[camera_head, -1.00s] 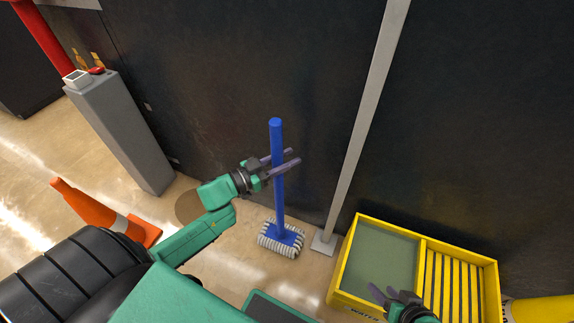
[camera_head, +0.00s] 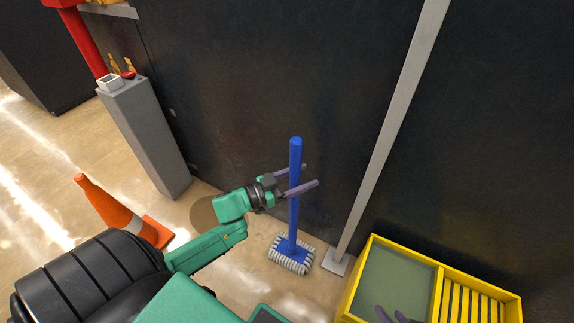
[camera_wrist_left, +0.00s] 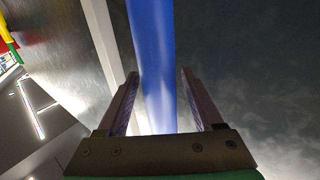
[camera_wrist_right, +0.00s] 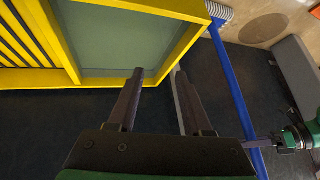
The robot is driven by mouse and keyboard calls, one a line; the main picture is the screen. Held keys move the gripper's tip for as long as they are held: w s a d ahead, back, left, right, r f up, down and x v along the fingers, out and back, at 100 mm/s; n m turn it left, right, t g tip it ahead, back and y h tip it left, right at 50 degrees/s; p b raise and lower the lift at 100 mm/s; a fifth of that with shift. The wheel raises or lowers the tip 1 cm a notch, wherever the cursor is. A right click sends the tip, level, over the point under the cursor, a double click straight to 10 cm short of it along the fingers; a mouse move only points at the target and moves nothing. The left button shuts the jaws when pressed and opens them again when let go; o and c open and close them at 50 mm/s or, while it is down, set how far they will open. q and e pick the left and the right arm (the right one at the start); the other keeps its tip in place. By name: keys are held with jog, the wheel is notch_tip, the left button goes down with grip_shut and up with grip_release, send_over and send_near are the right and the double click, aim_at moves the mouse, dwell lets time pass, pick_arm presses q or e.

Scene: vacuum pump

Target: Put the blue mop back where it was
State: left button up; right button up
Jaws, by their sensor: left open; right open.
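The blue mop (camera_head: 294,215) stands upright, its grey-white fringed head on the floor by the dark wall. My left gripper (camera_head: 304,177) is open, with its two fingers on either side of the upper handle. In the left wrist view the blue handle (camera_wrist_left: 156,60) runs between the spread fingers (camera_wrist_left: 158,88). My right gripper (camera_head: 392,317) shows only by its fingertips at the bottom edge of the head view. In the right wrist view it is open and empty (camera_wrist_right: 158,80), and the mop handle (camera_wrist_right: 232,90) stands off to its right.
A yellow-framed water bin (camera_head: 366,285) stands at the lower right, near my right gripper. A grey metal post (camera_head: 385,150) rises right of the mop. An orange cone (camera_head: 110,207) and a grey pedestal (camera_head: 150,140) are at the left.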

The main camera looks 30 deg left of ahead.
pick_arm(q)
jog(key=p+v, duration=0.3)
jog(key=v, duration=0.8)
notch_tip(320, 180, down, 7)
jog(key=d+n+g+y, duration=0.2)
jog(key=n+g+y, duration=0.3)
jog(key=y, duration=0.4)
jog(key=s+d+m+g, duration=0.1)
jog(key=s+d+g, duration=0.6)
jog(key=s, duration=0.4)
jog(key=shift+s+d+g+h, duration=0.25)
jog(key=shift+s+g+h, duration=0.05)
jog(key=shift+g+h, duration=0.1)
pick_arm(e)
jog(key=s+d+r+g+h, duration=0.3)
jog(key=s+d+r+g, duration=0.1)
jog(key=d, duration=0.3)
jog(key=shift+s+d+r+m, duration=0.2)
jog(key=shift+s+r+m, duration=0.1)
jog(key=shift+r, duration=0.5)
